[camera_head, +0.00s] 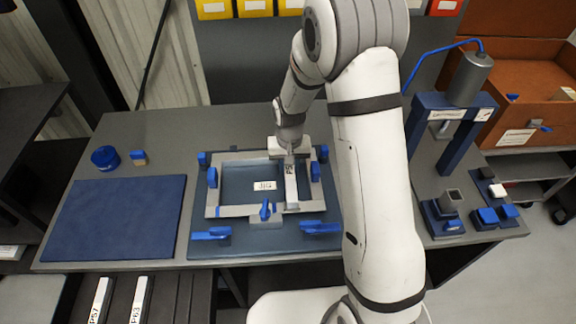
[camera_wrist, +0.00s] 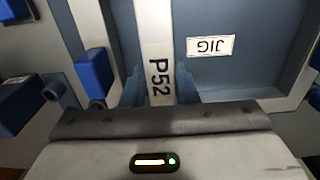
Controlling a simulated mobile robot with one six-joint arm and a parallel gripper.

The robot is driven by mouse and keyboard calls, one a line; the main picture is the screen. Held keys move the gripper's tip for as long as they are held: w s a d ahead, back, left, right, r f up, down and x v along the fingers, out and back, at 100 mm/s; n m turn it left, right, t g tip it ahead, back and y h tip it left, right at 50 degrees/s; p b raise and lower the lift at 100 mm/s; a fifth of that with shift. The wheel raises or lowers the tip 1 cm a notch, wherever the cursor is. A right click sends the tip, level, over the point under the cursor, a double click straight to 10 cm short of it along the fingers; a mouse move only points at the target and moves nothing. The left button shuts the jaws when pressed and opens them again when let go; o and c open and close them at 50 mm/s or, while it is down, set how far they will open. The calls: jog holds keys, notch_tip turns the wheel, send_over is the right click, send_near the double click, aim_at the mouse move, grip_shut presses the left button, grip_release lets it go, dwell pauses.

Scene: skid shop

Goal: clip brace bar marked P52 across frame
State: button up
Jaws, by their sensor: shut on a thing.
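The brace bar marked P52 (camera_head: 291,188) is pale grey and runs from the far side to the near side over the right half of the frame. My gripper (camera_head: 289,156) is shut on the bar near its far end. In the wrist view the bar (camera_wrist: 155,35) shows its P52 label between my fingers (camera_wrist: 165,92). The light grey rectangular frame (camera_head: 213,192) lies on the jig plate marked JIG (camera_head: 232,178). The bar's near end is at the near rail; I cannot tell whether it touches or is clipped. My gripper hides the far end.
Blue clamps (camera_head: 211,233) stand around the frame. A blue mat (camera_head: 115,220) lies empty at left, with a blue round container (camera_head: 105,158) behind it. A blue press (camera_head: 455,115) stands at right, small blue-based parts (camera_head: 487,217) before it. Bars P57 (camera_head: 101,298) and P63 (camera_head: 138,298) lie below the bench edge.

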jog(key=shift+f+b, duration=0.85)
jog(key=shift+b, duration=0.05)
dwell(0.8)
jog(key=o, duration=1.5)
jog(key=shift+r, duration=0.1)
jog(key=shift+r+p, duration=2)
jog(key=shift+r, duration=1.45)
